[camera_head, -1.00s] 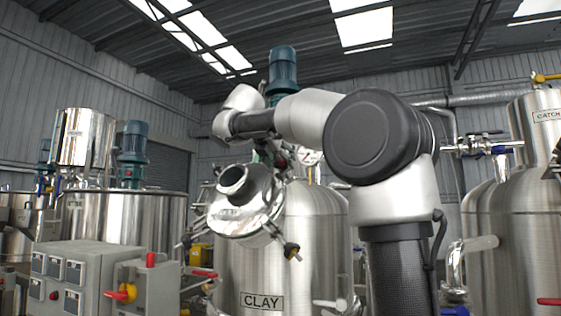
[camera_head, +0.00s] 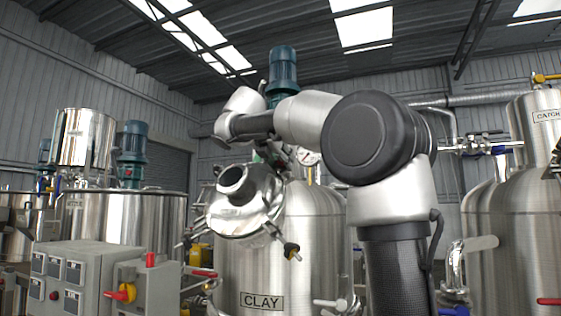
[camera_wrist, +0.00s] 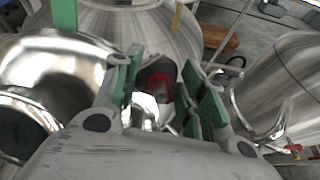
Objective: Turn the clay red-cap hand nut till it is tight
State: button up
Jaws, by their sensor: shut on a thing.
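The steel tank with the CLAY label (camera_head: 262,301) stands in the middle of the head view. Its round lid (camera_head: 240,205) with an open neck is tilted up toward me, and clamp bolts with hand nuts stick out around its rim. In the wrist view, my gripper (camera_wrist: 160,98) has its green-padded fingers on both sides of a dark hand nut with a red ring or cap (camera_wrist: 160,85). The gripper is shut on this nut. How tight the nut sits cannot be seen.
A grey control box (camera_head: 75,275) with a red-yellow switch stands at the lower left. A hand nut with a black and yellow knob (camera_head: 291,251) hangs at the lid's lower right. The CATCH tank (camera_head: 520,210) stands at the right. Pipes (camera_head: 480,147) run between the tanks.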

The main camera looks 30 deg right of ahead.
jog(key=m, duration=0.4)
jog(key=shift+g, duration=0.4)
jog(key=m+g, duration=0.1)
jog(key=m, duration=0.8)
jog(key=shift+m+g, duration=0.3)
jog(key=shift+s+f+m+g, duration=0.1)
jog(key=shift+m+g, duration=0.2)
jog(key=shift+m, duration=1.7)
jog(key=o, duration=1)
jog(key=shift+o, duration=0.2)
